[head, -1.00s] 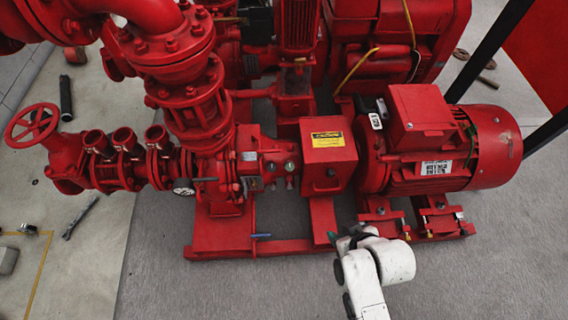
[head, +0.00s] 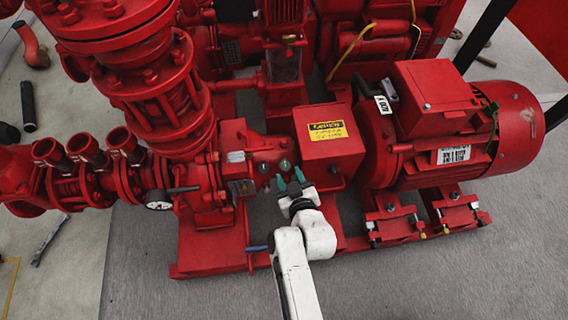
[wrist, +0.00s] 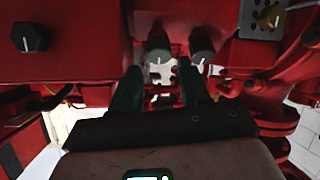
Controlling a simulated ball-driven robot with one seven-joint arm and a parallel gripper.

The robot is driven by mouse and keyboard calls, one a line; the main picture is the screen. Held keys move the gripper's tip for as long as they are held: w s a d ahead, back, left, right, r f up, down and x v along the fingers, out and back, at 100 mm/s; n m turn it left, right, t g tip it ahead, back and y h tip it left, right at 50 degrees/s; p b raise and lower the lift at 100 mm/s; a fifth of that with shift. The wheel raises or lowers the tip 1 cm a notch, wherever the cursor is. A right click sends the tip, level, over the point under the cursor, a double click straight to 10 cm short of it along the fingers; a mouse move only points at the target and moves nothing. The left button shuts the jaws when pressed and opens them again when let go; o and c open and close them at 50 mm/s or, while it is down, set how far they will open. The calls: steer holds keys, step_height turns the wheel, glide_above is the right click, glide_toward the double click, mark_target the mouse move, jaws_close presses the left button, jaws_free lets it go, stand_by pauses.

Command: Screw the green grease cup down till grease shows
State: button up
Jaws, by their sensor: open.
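Two small dark greenish cups sit side by side on the red pump's bearing housing. The right one (head: 284,165) looks greener in the head view; the left one (head: 264,168) looks greyer. My gripper (head: 290,178) has green fingers, is open and empty, and is just in front of the right cup. In the wrist view the order is reversed: the greener cup (wrist: 158,48) is on the left, ahead of the gap between my fingers (wrist: 162,72), and the other cup (wrist: 203,52) is beyond the right finger. I cannot make out any grease.
The red coupling guard (head: 331,130) with a yellow label stands close right of my gripper; its black knob (wrist: 28,37) shows in the wrist view. A pressure gauge (head: 158,199) and lever are left. The red base frame (head: 205,256) lies below. Grey floor is clear in front.

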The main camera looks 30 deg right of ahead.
mark_target(285, 166)
steer(key=shift+b+x, duration=0.95)
steer(key=shift+x, duration=2.35)
steer(key=shift+f, duration=0.1)
steer(key=shift+c, duration=0.3)
steer(key=c, duration=0.6)
steer(key=shift+c, duration=0.2)
steer(key=shift+m, duration=0.3)
